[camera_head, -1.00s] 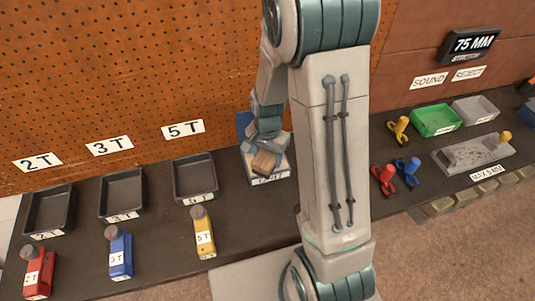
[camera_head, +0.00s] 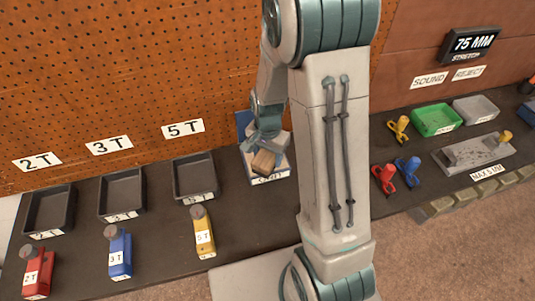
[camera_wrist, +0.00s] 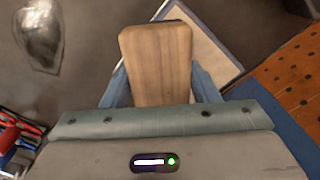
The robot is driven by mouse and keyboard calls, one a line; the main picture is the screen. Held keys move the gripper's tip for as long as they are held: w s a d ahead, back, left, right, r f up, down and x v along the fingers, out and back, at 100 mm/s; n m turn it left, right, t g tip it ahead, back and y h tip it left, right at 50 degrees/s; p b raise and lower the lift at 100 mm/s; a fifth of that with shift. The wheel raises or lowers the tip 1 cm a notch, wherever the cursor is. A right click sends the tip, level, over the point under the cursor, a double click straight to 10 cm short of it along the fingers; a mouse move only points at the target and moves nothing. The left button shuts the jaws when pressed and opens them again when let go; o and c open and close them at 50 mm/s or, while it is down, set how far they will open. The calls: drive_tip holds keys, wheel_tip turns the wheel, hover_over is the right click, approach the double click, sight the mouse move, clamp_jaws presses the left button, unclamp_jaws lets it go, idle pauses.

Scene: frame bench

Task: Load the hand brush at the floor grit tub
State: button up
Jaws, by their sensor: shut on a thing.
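The hand brush (camera_head: 264,162) shows as a light wooden block at the floor grit tub. My gripper (camera_head: 266,140) is shut on it, with a blue finger on each side. In the wrist view, the brush's wooden back (camera_wrist: 157,62) fills the space between the fingers and hides what is under it. The tub (camera_head: 270,180) is a pale tray with a blue back panel and a small label on its front that I cannot read surely. Its pale, dark-edged corner (camera_wrist: 212,50) shows beyond the brush. I cannot tell whether the bristles touch the grit.
Three black trays, including the 5 T tray (camera_head: 194,178), stand left of the tub. Red, blue and yellow tools (camera_head: 204,232) lie in front of them. A green tray (camera_head: 436,120) and a grey plate (camera_head: 476,152) are at the right. The pegboard (camera_head: 100,70) rises behind.

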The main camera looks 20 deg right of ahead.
sight(267, 154)
drive_tip(key=shift+s, duration=0.1)
drive_tip(key=shift+r+p, duration=2.65)
drive_tip(key=shift+r, duration=0.85)
